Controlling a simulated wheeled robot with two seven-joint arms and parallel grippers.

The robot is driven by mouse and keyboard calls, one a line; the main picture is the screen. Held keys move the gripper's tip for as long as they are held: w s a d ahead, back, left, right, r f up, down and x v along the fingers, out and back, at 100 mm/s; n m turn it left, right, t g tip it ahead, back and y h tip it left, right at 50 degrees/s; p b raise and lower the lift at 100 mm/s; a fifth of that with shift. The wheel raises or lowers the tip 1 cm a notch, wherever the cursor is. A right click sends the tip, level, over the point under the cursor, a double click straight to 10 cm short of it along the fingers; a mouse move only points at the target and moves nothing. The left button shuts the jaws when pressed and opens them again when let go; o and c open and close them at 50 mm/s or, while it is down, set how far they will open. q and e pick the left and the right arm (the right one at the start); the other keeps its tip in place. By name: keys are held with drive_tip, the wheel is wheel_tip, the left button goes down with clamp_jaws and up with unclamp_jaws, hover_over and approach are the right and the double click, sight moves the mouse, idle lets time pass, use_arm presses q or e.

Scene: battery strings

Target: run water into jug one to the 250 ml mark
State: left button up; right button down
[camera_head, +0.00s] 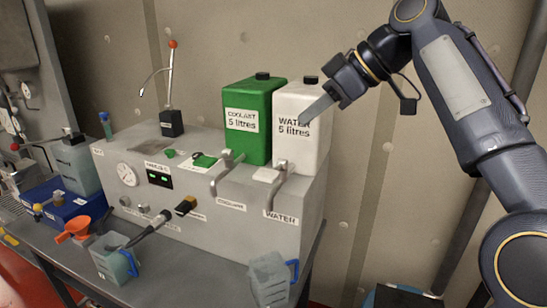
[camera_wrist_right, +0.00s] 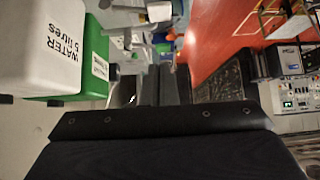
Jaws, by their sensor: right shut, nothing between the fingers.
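A translucent jug with a blue handle (camera_head: 268,280) stands below the water tap (camera_head: 280,186) at the front right of the grey machine. A second blue-handled jug (camera_head: 112,262) stands at the left front, with a dark tube-like tool leaning at it. I cannot read which is jug one, nor their water levels. The white water tank (camera_head: 312,148) stands on the machine and also shows in the wrist view (camera_wrist_right: 48,45). My right gripper (camera_head: 302,120) is shut and empty, its fingertips in front of the water tank's label. In the wrist view its fingers (camera_wrist_right: 163,85) lie together. My left gripper is not in view.
The green coolant tank (camera_head: 247,138) stands beside the water tank, above the coolant tap (camera_head: 224,172). An orange funnel (camera_head: 75,229), a blue box (camera_head: 62,204) and a pale container (camera_head: 80,165) crowd the left. Bare bench (camera_head: 190,272) lies between the jugs.

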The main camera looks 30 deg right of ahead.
hover_over(262, 171)
drive_tip(key=s+d, duration=0.2)
wheel_tip(262, 171, down, 7)
drive_tip(key=shift+s+f, duration=0.1)
wheel_tip(262, 171, down, 2)
drive_tip(key=shift+f, duration=0.95)
drive_tip(key=shift+b, duration=0.35)
